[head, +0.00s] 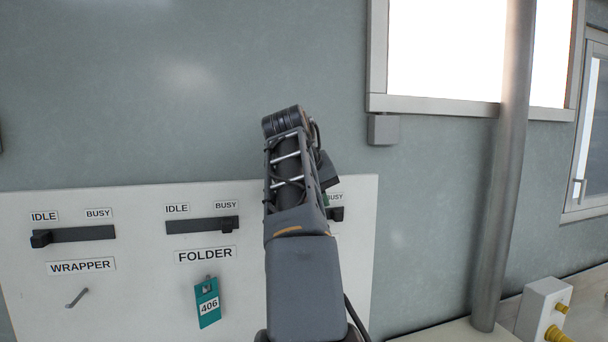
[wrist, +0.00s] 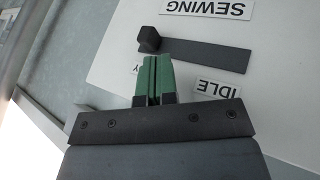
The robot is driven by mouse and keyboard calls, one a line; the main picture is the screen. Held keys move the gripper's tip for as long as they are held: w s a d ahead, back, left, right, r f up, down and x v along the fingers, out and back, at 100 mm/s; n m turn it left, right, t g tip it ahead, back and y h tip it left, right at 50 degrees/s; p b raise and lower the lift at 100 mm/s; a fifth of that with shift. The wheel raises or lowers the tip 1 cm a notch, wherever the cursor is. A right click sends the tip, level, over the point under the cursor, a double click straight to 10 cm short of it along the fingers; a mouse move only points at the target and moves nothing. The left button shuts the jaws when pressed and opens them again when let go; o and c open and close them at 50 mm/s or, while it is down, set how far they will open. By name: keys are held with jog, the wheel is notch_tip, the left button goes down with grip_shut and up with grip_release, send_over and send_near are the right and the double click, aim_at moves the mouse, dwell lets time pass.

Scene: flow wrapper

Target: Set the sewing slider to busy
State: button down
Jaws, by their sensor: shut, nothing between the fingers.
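The sewing slider's dark track (wrist: 210,56) is in the wrist view, which shows the board upside down, below the SEWING label (wrist: 206,9). Its black knob (wrist: 149,39) sits at the track's end by the mostly hidden BUSY label (wrist: 136,69), away from the IDLE label (wrist: 217,89). In the head view the knob (head: 336,214) shows just right of my arm, under BUSY; the rest of that track is hidden. My gripper's green fingers (wrist: 153,58) are shut and empty. Their tips are right by the knob in the picture; I cannot tell whether they touch.
On the white board (head: 130,215), the wrapper slider knob (head: 41,239) is at IDLE and the folder slider knob (head: 229,223) is at BUSY. A teal 406 tag (head: 207,303) hangs below FOLDER. A grey pole (head: 503,170) stands to the right.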

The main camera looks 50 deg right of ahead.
jog(key=v, duration=0.8)
jog(key=shift+w+a, duration=0.1)
dwell(0.6)
